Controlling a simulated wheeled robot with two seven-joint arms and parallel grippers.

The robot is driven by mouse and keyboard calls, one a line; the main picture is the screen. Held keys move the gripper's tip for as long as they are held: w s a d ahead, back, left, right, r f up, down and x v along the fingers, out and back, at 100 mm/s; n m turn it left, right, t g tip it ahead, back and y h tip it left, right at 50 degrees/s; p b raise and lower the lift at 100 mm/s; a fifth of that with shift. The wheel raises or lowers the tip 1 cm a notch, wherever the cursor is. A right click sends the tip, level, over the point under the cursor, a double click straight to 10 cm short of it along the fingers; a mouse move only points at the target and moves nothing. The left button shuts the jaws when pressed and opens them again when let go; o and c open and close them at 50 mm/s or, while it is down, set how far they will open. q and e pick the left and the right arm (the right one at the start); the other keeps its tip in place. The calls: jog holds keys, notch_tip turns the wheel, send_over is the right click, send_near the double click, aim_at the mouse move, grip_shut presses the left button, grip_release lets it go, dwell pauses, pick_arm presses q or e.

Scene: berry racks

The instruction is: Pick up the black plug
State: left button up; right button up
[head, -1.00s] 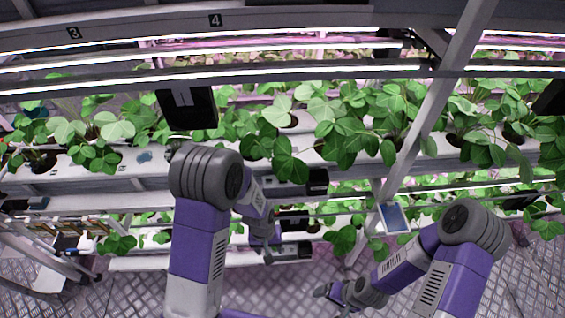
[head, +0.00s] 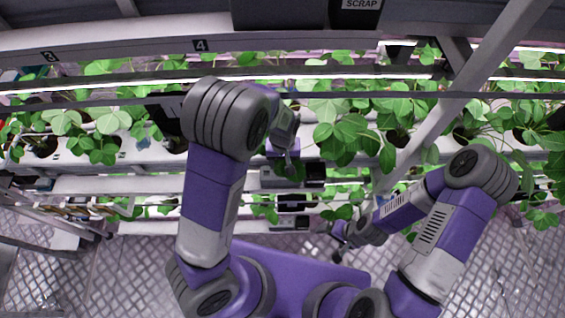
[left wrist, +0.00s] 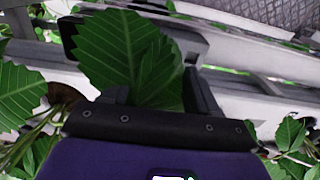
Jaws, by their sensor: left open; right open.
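I cannot make out the black plug for certain. A dark block with a black end (head: 314,171) sits along the white growing channel in the head view, just below my left gripper (head: 290,166). My right gripper (head: 338,242) is small in the head view, open and low, below the racks.
Strawberry plants (head: 345,135) fill the white channels (head: 110,186) on several levels. A slanted grey post (head: 440,115) crosses the rack at the right. A dark box labelled SCRAP (head: 358,8) is at the top. Metal grating floor (head: 130,270) shows below.

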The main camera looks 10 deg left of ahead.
aim_at(280, 171)
pick_arm(q)
jog(key=f, duration=0.4)
jog(key=a+f, duration=0.1)
jog(key=f, duration=0.1)
jog(key=shift+f, duration=0.1)
jog(key=shift+w, duration=0.1)
grip_shut()
